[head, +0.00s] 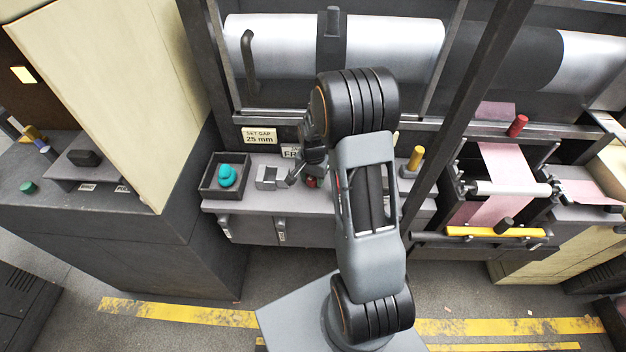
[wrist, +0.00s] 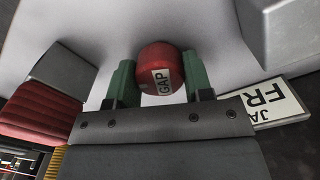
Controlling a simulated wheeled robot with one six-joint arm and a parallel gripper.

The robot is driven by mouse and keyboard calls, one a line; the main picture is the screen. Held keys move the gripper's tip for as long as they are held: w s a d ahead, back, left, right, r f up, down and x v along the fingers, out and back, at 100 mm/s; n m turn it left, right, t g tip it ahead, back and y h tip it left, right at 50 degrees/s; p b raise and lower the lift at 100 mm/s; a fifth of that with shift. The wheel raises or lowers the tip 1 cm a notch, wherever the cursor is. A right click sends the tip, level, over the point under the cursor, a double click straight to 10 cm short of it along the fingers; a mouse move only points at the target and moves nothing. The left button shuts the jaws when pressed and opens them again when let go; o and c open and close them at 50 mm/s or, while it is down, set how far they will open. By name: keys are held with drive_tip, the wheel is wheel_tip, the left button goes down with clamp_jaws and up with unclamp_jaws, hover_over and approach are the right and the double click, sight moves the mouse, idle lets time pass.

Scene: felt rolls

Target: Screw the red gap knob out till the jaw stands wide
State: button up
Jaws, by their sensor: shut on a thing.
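The red gap knob (wrist: 160,62) is round and carries a white GAP label, which reads sideways in the wrist view. The two green fingertips of my gripper (wrist: 160,80) stand on either side of the knob, shut on it. In the head view only a bit of the red knob (head: 311,183) shows under my gripper (head: 306,172), above the grey bench. A grey block (head: 270,177), perhaps part of the jaw, stands just left of the gripper. How wide the jaw stands I cannot tell, as my arm and gripper hide much there.
A SET GAP 25 mm sign (head: 260,136) hangs behind the bench. A dark tray (head: 226,176) with teal pieces stands left, a yellow-topped post (head: 415,160) right. In the wrist view, a red ribbed part (wrist: 42,112) lies left and a partly hidden FR label (wrist: 268,104) right.

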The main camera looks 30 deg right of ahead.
drive_tip(key=m, duration=0.7)
drive_tip(key=o, duration=0.9)
drive_tip(key=shift+r+p, duration=1.65)
drive_tip(key=shift+r, duration=0.85)
